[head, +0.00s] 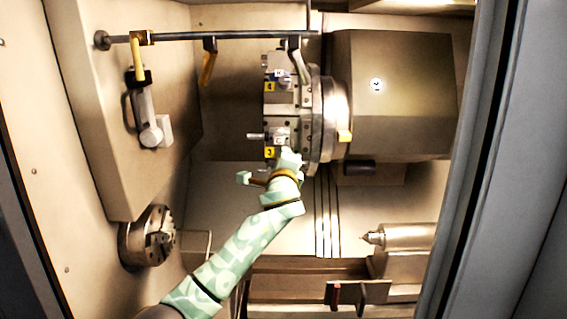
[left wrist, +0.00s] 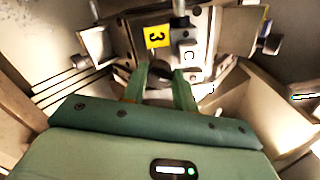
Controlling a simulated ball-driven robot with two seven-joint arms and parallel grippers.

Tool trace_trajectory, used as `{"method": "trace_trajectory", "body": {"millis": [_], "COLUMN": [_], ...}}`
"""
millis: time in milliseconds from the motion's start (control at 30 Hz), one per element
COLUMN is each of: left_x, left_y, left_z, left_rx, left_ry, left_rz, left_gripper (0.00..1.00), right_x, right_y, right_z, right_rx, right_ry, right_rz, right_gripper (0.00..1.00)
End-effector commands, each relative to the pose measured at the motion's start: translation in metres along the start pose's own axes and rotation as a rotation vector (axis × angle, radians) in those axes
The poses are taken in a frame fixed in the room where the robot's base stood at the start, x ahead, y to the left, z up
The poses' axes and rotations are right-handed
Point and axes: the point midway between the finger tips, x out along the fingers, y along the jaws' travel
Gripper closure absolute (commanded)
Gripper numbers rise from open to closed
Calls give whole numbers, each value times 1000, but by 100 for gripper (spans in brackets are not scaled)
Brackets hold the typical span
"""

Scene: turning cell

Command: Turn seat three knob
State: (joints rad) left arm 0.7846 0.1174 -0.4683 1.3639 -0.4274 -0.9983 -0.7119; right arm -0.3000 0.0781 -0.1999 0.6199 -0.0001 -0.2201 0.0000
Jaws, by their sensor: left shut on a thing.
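Seat three is on the turret (head: 315,125), marked by a yellow label "3" (head: 270,153), with a grey block lettered C beside it. In the left wrist view the label (left wrist: 157,37) and the C block (left wrist: 188,53) are just beyond my fingers. My left gripper (head: 288,157) is at the lower edge of seat three. Its two green fingers (left wrist: 162,73) are shut on a small, dark grey rounded part, which looks like the seat three knob (left wrist: 160,65). The fingers hide much of it. My right gripper is not in view.
Seat four, with its yellow label (head: 270,87), is above seat three. A metal pin (head: 255,136) sticks out left from seat three. A horizontal bar (head: 220,35) crosses above the turret. A chuck (head: 150,238) is at lower left and a tailstock (head: 405,238) at lower right.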

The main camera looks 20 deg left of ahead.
Motion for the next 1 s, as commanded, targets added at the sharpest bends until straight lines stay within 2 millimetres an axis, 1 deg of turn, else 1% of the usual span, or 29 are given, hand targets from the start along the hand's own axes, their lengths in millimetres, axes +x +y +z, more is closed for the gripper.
{"method": "trace_trajectory", "body": {"millis": [33, 200, 500, 733, 1000], "left_x": [0, 0, 0, 0, 0], "left_y": [3, 3, 3, 3, 3], "left_z": [-2, -2, -2, -1, -1], "left_rx": [-41, -174, -329, -377, -386], "left_ry": [2, 2, 1, 0, 1], "left_rz": [3, 3, 3, 3, 3], "left_gripper": [94, 94, 94, 94, 94], "right_x": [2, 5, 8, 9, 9], "right_y": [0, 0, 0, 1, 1], "right_z": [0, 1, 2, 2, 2], "right_rx": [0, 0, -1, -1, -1], "right_ry": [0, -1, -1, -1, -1], "right_rz": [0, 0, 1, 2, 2], "right_gripper": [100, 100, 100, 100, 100]}}
